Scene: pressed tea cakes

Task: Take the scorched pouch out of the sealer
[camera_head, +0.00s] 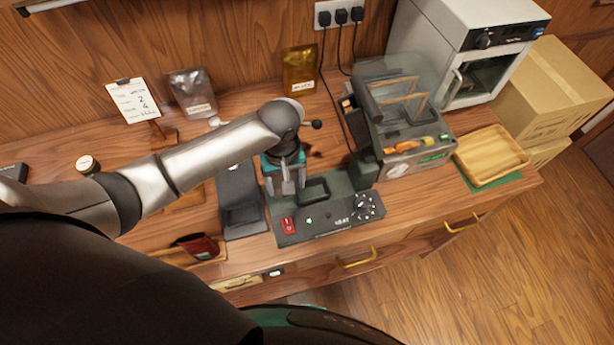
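A dark green-grey machine with a control panel (345,222), a red switch and a round dial stands on the counter; it looks like the sealer. My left gripper (286,186) points down over its left back part. Light finger parts show there, but whether they are apart or hold something is too small to tell. No scorched pouch can be made out; the gripper and arm cover part of the machine. A dark red pouch (199,246) lies on a wooden stand at the front left. My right gripper is not in view.
A clear-lidded machine (405,150) stands right of the sealer, with a wooden tray (490,157) beyond. A dark grey block (240,205) sits close on the left. A silver pouch (190,93) and a gold pouch (299,70) stand at the back.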

